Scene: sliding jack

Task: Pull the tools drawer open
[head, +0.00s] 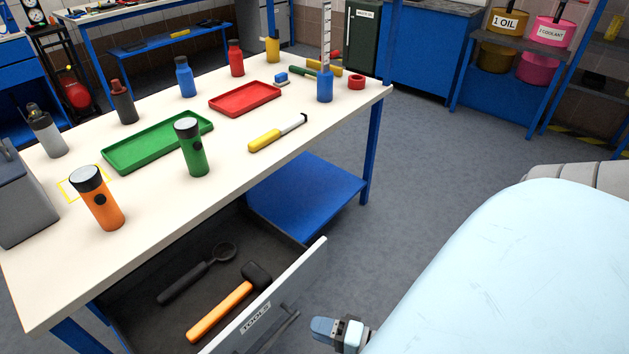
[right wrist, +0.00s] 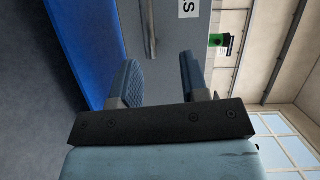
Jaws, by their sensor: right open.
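The tools drawer (head: 312,268) is pulled out from under the workbench, and its inside shows. Its grey front carries a TOOLS label (head: 255,318) and a dark bar handle (head: 272,332). A mallet with an orange handle (head: 222,309) and a dark round-ended tool (head: 197,275) lie inside. My right gripper (head: 326,331) is just right of the handle, apart from it in the head view. In the right wrist view its fingers (right wrist: 160,80) are open and empty, with the drawer front (right wrist: 172,30) and the handle (right wrist: 148,28) beyond them. My left gripper is not in view.
The white workbench top (head: 330,113) holds two flashlights, bottles, a green tray (head: 150,150), a red tray (head: 245,105) and a yellow-handled tool. A blue lower shelf (head: 310,190) is beside the drawer. The grey floor (head: 430,160) to the right is clear.

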